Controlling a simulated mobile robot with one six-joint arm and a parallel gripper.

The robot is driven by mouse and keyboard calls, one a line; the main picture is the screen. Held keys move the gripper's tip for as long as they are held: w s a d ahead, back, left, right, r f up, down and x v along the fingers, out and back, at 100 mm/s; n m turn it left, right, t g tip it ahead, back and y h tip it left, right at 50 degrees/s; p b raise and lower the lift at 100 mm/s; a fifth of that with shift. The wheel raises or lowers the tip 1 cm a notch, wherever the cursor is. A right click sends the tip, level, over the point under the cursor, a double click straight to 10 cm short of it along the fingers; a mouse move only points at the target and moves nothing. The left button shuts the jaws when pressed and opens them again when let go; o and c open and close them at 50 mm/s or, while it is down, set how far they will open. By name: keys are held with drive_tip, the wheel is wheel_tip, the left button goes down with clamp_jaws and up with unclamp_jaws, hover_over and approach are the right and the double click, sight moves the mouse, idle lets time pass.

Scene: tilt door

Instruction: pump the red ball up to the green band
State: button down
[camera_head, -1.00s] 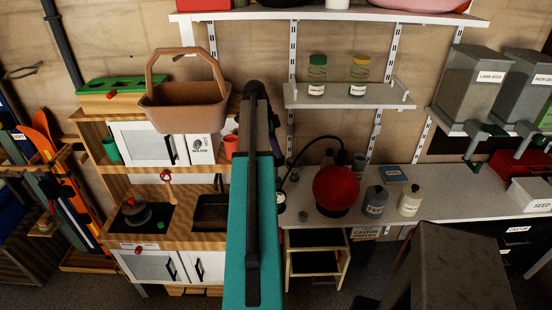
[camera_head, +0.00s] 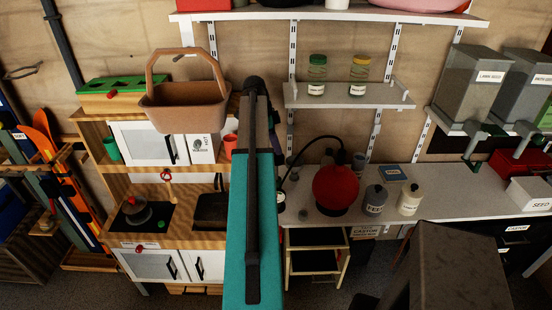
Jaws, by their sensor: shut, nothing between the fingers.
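The red ball (camera_head: 335,189) sits on a dark base on the grey worktop, right of my arm. A thin black hose (camera_head: 300,160) arches over from the ball's upper right down toward the left, near my arm. A small pale and dark item (camera_head: 281,201) shows at my arm's right edge. It is partly covered, and I cannot tell whether it is part of the pump. No green band can be made out near the ball. My teal arm rises through the middle of the view and covers what lies behind it. My gripper's fingers are not visible.
A dark bottle (camera_head: 375,200) and a pale bottle (camera_head: 410,199) stand right of the ball. A shelf (camera_head: 347,96) with two jars hangs above. A toy kitchen with a brown basket (camera_head: 184,106) is at left. A dark box-like block (camera_head: 455,265) fills the lower right.

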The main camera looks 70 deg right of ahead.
drive_tip(key=shift+r, duration=0.1)
wheel_tip(320, 180, up, 7)
drive_tip(key=p, duration=0.3)
idle(0.6)
drive_tip(key=shift+w, duration=0.1)
idle(0.4)
